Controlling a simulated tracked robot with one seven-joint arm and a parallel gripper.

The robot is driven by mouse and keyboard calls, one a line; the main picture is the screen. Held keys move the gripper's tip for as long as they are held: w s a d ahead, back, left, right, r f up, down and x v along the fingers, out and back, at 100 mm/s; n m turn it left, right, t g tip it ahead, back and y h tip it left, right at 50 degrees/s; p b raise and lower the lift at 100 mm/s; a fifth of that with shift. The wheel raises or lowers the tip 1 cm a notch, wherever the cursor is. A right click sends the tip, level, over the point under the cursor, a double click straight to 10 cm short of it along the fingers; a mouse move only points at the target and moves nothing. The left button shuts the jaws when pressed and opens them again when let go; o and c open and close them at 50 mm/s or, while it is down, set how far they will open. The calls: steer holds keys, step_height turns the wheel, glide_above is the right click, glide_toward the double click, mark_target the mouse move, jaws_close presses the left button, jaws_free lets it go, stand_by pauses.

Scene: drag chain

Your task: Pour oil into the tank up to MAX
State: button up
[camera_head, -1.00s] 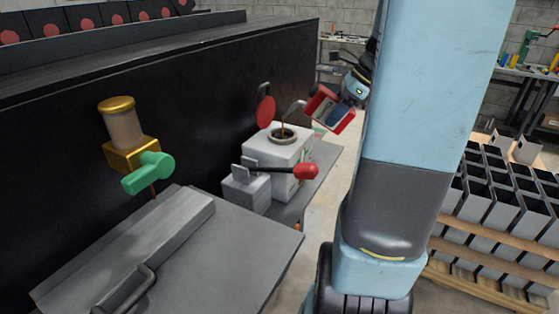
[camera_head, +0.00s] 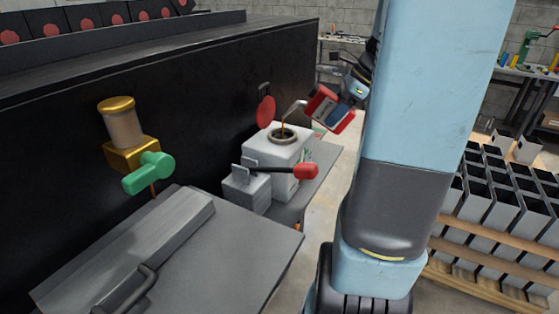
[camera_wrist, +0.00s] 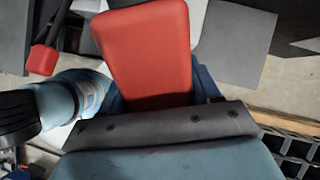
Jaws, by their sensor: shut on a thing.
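My gripper (camera_head: 350,93) is shut on a red oil can (camera_head: 327,106) with a blue label and a thin grey spout (camera_head: 293,106). The can is tilted, spout to the left, above the white tank (camera_head: 287,155). A thin brown stream of oil (camera_head: 283,129) runs from the spout into the tank's round opening (camera_head: 284,138). In the wrist view the can's red body (camera_wrist: 147,50) fills the middle, between the blue fingers. The oil level and MAX mark cannot be made out. The tank's round red cap (camera_head: 265,110) stands raised behind the opening.
A lever with a red knob (camera_head: 306,171) sticks out in front of the tank. A brass filter with a green handle (camera_head: 149,172) is on the dark wall at left. A grey metal cover (camera_head: 180,260) lies in front. Open grey boxes (camera_head: 500,195) stand on a pallet at right.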

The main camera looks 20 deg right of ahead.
mark_target(331, 93)
steer(key=shift+w+a+r+g+h, duration=0.2)
steer(key=shift+r+g+h, duration=0.15)
steer(key=shift+r+h, duration=0.25)
steer(key=shift+w+a+r+g+h, duration=0.1)
steer(key=shift+a+r+g+h, duration=0.25)
steer(key=shift+r, duration=0.45)
steer(key=shift+w+a+r+g+h, duration=0.1)
steer(key=shift+r+g+h, duration=0.2)
steer(key=shift+r+h, duration=0.35)
stand_by(6.0)
